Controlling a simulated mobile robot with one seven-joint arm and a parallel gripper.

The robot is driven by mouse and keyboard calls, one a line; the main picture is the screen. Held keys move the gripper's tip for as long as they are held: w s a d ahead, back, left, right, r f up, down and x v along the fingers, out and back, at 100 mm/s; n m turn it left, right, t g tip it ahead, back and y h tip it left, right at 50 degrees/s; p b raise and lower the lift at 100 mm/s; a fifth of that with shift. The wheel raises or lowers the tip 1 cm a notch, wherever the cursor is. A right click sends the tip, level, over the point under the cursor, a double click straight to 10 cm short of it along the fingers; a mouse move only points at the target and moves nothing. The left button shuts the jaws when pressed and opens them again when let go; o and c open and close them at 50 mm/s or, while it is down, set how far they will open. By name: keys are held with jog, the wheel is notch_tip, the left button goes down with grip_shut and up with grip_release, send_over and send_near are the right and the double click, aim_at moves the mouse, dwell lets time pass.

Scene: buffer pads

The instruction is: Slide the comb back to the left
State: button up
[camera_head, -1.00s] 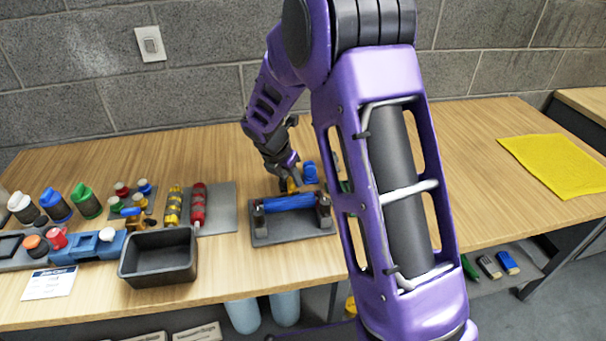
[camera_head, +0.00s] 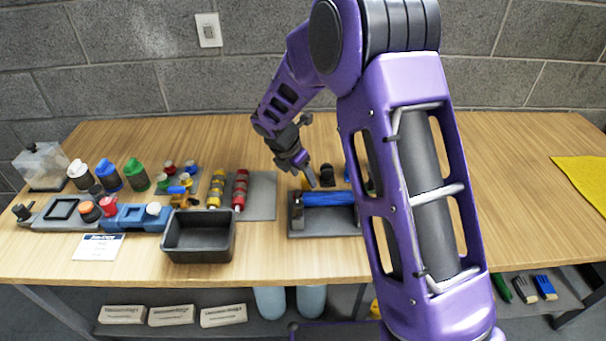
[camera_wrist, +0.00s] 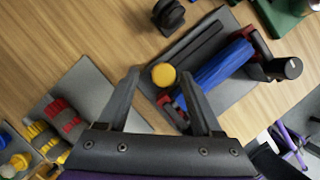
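A blue ribbed roller (camera_head: 328,199) lies between two end posts on a grey base plate (camera_head: 325,228); it also shows in the wrist view (camera_wrist: 219,70). A yellow round knob (camera_wrist: 163,75), seemingly the comb's handle, is beside the roller's left end. The rest of the comb cannot be made out clearly; a dark bar (camera_wrist: 192,45) lies along the plate beside the roller. My gripper (camera_wrist: 160,74) is over this left end. Its fingers are apart on either side of the knob, with a visible gap on both sides. In the head view my gripper (camera_head: 303,172) partly hides the knob.
A black tray (camera_head: 200,239) stands to the left, with red and yellow rollers (camera_head: 240,190) behind it. A black knobbed object (camera_head: 327,173) stands just behind the plate. Several colored bottles (camera_head: 108,175) are at the far left. A yellow cloth (camera_head: 582,178) lies far right.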

jog(key=p+v, duration=0.2)
jog(key=v, duration=1.5)
jog(key=shift+r, duration=0.2)
jog(key=shift+s+a, duration=0.1)
